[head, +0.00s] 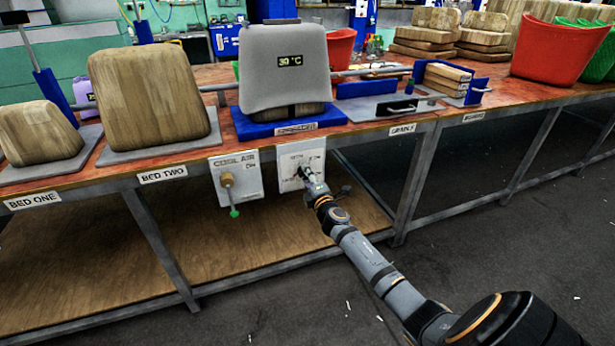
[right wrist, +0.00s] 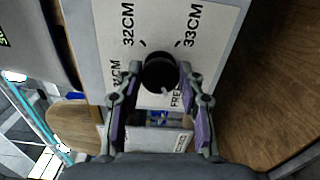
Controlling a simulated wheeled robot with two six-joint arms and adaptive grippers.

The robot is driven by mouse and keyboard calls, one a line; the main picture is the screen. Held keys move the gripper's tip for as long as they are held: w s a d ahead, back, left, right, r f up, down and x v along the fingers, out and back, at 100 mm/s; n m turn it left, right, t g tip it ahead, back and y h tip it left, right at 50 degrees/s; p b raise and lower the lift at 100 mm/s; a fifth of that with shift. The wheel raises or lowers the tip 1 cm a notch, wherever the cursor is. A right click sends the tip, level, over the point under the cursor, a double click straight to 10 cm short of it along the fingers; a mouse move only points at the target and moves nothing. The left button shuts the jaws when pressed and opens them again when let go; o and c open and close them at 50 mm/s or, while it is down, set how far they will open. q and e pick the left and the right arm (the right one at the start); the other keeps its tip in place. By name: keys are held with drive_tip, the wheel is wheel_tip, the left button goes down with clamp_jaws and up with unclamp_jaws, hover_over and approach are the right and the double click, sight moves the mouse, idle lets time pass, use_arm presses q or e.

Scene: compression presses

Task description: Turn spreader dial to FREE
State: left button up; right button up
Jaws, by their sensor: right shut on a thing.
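The spreader dial is a round black knob (right wrist: 160,72) on a white panel (head: 290,160) fixed to the bench front. In the right wrist view the panel shows 32CM, 33CM and FREE, plus a partly covered label that seems to read 31CM. A small pale mark shows on the knob's lower edge, on the side of FREE. My right gripper (right wrist: 159,76) is shut on the knob, one finger on each side. In the head view the right gripper (head: 307,174) covers much of the dial. My left gripper is not in view.
A COOL AIR lever (head: 228,182) with a green tip hangs just left of the panel. Above the dial, a grey padded block (head: 285,60) reading 39 °C stands on a blue base (head: 247,128). A lower wooden shelf (head: 200,260) lies below. Open floor is at right.

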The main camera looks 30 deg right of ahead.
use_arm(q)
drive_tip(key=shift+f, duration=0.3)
use_arm(e)
drive_tip(key=shift+n, duration=0.5)
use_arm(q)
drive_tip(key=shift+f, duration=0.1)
use_arm(e)
drive_tip(key=shift+f, duration=0.1)
drive_tip(key=o, duration=1.2)
drive_tip(key=shift+c, duration=0.2)
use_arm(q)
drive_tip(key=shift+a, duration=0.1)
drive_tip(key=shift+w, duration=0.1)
use_arm(e)
drive_tip(key=shift+s, duration=0.1)
drive_tip(key=v, duration=1.2)
